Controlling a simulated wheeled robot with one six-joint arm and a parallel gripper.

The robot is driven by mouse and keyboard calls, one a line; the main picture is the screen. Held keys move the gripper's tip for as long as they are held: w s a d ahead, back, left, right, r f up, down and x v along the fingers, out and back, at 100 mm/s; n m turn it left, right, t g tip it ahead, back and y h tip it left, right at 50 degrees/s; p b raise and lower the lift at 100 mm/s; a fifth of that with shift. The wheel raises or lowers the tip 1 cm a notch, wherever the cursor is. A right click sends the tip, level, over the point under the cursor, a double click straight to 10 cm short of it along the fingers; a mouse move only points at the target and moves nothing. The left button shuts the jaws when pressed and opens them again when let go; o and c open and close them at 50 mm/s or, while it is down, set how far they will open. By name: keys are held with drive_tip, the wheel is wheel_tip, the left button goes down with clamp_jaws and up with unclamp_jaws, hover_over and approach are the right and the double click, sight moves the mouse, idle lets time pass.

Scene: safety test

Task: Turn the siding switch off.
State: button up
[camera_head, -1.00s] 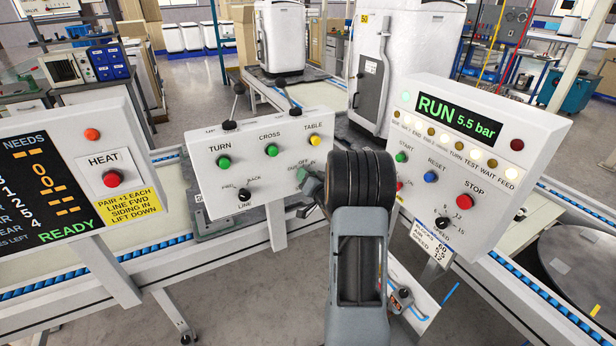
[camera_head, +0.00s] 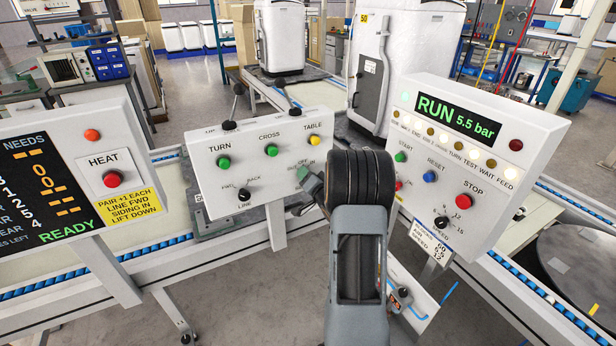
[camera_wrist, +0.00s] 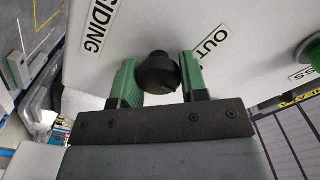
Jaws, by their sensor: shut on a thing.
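The siding switch (camera_wrist: 157,74) is a black round knob on a white panel, between the SIDING and OUT labels in the wrist view. My gripper (camera_wrist: 160,80) has its two green fingers on either side of the knob and is shut on it. In the head view my gripper (camera_head: 308,188) reaches the lower right of the white control panel (camera_head: 205,186), and the knob is hidden behind it. Which way the knob points is hard to tell.
The same panel carries the green TURN button (camera_head: 223,162), green CROSS button (camera_head: 271,150), yellow TABLE button (camera_head: 314,141) and black LINE knob (camera_head: 244,194). The RUN panel (camera_head: 487,205) with its STOP button (camera_head: 463,201) stands close right of my arm. The HEAT panel (camera_head: 80,130) is at left.

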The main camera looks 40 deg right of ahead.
drive_tip(key=o, duration=0.9)
drive_tip(key=s+a, duration=0.2)
drive_tip(key=s, duration=1.1)
drive_tip(key=shift+s, duration=0.4)
drive_tip(key=s+d+f+n+g+h, duration=0.1)
drive_tip(key=s+d+f+g+h, duration=0.3)
drive_tip(key=f+g, duration=0.45)
drive_tip(key=s+a+r+n+g+y+p, duration=0.2)
drive_tip(key=s+a+r+n+y+p, duration=0.1)
drive_tip(key=a+r, duration=0.8)
drive_tip(key=s+a+r+n+g+y+p, duration=0.3)
drive_tip(key=s+a+r+n+p, duration=0.2)
drive_tip(key=a+r, duration=0.6)
drive_tip(key=a+n+p, duration=0.1)
drive_tip(key=a, duration=0.6)
drive_tip(key=shift+a+n+g+y, duration=0.2)
drive_tip(key=shift+n+g+y, duration=0.15)
drive_tip(key=shift+n+y, duration=0.05)
